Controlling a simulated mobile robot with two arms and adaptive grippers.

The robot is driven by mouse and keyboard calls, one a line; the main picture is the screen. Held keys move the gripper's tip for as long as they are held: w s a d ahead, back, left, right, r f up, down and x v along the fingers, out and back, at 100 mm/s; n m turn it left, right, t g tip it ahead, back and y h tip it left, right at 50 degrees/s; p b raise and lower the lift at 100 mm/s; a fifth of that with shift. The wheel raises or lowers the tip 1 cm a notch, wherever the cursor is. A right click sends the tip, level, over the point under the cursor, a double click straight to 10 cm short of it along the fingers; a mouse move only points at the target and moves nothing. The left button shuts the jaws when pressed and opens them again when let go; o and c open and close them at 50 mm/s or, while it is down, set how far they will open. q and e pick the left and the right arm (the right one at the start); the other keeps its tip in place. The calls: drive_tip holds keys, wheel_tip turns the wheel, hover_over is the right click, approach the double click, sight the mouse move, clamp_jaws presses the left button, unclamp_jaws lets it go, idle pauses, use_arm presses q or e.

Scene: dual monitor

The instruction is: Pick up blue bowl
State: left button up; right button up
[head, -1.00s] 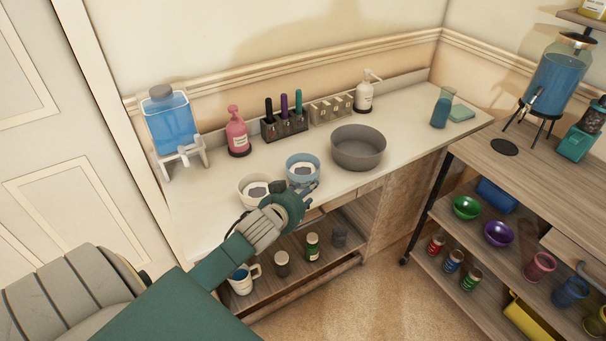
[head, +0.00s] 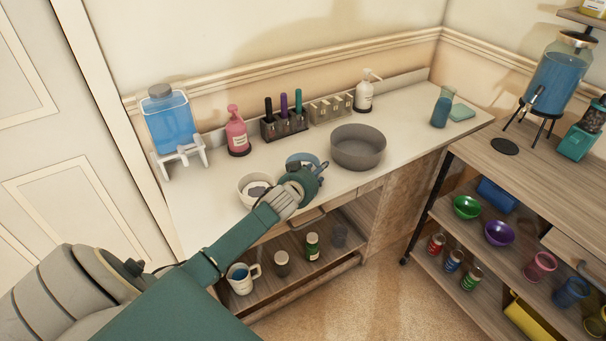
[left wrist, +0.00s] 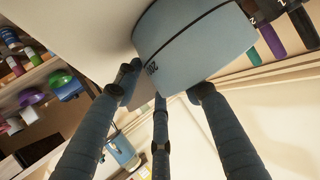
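The blue bowl (head: 297,158) stands on the white counter (head: 231,229), partly hidden behind my left gripper (head: 318,168). In the left wrist view the blue bowl (left wrist: 190,42) is large and close at the top, with a dark stripe on its wall. My left gripper (left wrist: 165,84) has its dark fingers spread apart, with the tips close to the bowl. Whether they touch it cannot be told. Nothing is held between them. My right gripper is not in view.
A white bowl (head: 251,199) stands close to the left of the blue bowl. A large grey basin (head: 358,151) stands close to the right. A pink bottle (head: 238,133) and a pen holder (head: 286,128) are behind. Shelves below hold mugs and jars.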

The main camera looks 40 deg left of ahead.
use_arm(q)
clamp_jaws()
drive_tip(key=shift+w, duration=0.1)
drive_tip(key=shift+r, duration=0.15)
wheel_tip(320, 180, up, 20)
idle(0.6)
